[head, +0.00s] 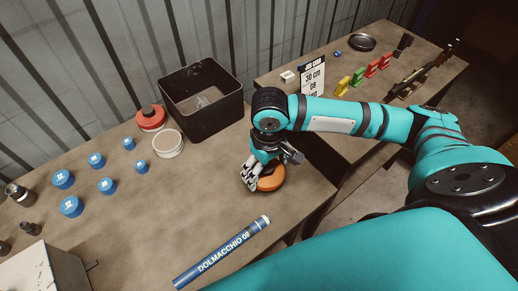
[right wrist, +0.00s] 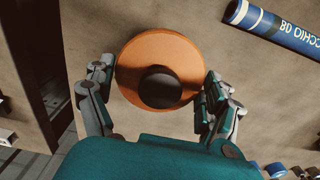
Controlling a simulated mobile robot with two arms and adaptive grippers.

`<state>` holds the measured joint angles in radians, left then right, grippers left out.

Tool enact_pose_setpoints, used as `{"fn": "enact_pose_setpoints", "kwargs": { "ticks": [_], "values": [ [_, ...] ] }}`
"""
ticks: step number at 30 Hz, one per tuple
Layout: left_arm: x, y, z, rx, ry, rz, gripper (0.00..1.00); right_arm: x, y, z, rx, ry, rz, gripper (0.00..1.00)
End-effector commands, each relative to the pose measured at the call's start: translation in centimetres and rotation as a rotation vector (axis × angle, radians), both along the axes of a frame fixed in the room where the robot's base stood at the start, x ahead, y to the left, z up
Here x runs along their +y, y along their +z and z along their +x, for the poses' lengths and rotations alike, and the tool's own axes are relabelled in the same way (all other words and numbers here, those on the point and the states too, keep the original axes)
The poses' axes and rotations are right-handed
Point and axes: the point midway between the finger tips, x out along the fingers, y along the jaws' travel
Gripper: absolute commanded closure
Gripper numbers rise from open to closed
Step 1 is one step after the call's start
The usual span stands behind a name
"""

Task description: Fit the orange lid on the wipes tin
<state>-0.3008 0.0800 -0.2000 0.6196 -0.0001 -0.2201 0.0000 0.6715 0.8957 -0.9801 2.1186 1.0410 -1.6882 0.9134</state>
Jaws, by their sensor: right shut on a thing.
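The orange lid (head: 270,181), a round disc with a dark knob, is at the right part of the near table; it also shows in the right wrist view (right wrist: 135,63). My right gripper (head: 258,178) is above it with fingers on both sides, shut on its rim. The lid is at or close to the tabletop; I cannot tell if it touches. A pale, round, open-looking tin (head: 168,145), likely the wipes tin, stands upright left of the gripper, apart from it. My left gripper is not in view.
A red-lidded round container (head: 151,118) stands behind the pale tin, and a black open bin (head: 203,118) is beside them. Several blue-topped pieces (head: 96,160) are at left. A blue tube (head: 222,252) lies in front. The tabletop between tin and lid is clear.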

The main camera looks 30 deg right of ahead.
Motion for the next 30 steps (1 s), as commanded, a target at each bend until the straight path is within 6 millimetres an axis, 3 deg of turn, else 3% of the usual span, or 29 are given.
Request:
{"fn": "enact_pose_setpoints", "kwargs": {
  "ticks": [6, 12, 17, 24, 30],
  "values": [
    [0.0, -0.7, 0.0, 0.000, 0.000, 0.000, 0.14, 0.8, 0.2, -3.3, 0.000, 0.001, 0.000, 0.41],
    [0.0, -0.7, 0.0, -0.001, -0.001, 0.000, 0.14, 0.9, 0.4, -4.1, 0.000, -0.001, -0.001, 0.41],
    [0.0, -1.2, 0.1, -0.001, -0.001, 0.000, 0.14, 1.3, 1.5, -3.2, -0.008, -0.020, 0.004, 0.41],
    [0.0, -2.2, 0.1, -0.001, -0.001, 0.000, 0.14, 2.4, 5.6, -1.4, -0.007, -0.083, 0.006, 0.41],
    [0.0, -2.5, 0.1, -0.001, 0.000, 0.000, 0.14, 2.7, 7.4, -1.0, 0.000, -0.112, 0.001, 0.41]
  ]
}}
